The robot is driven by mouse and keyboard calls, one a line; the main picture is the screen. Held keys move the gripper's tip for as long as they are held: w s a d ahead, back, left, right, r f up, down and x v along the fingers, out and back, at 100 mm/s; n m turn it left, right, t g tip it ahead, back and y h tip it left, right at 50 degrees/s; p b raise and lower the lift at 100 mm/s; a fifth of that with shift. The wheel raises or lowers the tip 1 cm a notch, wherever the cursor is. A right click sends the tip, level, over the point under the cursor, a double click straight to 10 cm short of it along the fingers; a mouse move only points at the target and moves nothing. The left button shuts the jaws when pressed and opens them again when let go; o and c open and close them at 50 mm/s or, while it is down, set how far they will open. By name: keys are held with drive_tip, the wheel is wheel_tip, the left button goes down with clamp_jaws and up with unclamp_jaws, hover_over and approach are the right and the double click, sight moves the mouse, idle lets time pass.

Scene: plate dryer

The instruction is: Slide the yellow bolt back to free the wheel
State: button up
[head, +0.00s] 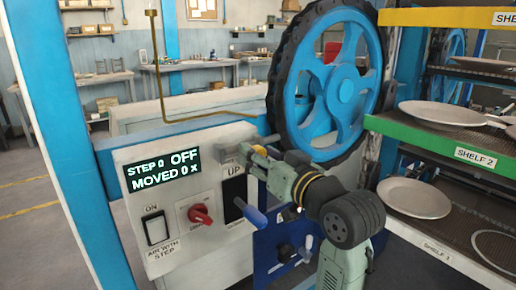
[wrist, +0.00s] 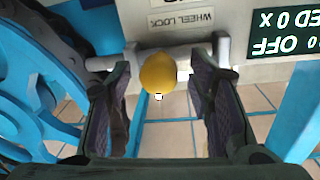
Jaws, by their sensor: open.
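The yellow bolt knob (wrist: 158,73) sits between my gripper's two fingers in the wrist view, with visible gaps on both sides. It is on a light grey bar (wrist: 108,62) under the "WHEEL LOCK" label (wrist: 181,21). My gripper (wrist: 163,82) is open around the knob and does not appear to grip it. In the head view my gripper (head: 255,163) is at the panel's upper right edge, left of the blue wheel (head: 345,88) with its black rim. There the bolt is small and mostly hidden by my gripper.
The white control panel (head: 162,155) has a display reading "STEP 0 OFF, MOVED 0 x", a rocker switch (head: 157,226), a red knob (head: 200,215) and a blue-handled lever (head: 253,214). Shelves with plates (head: 414,198) stand close on the right. A blue post (head: 62,130) is at left.

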drive_tip(key=shift+w+a, duration=0.35)
drive_tip(key=shift+w, duration=0.25)
drive_tip(key=shift+c, duration=0.6)
clamp_jaws()
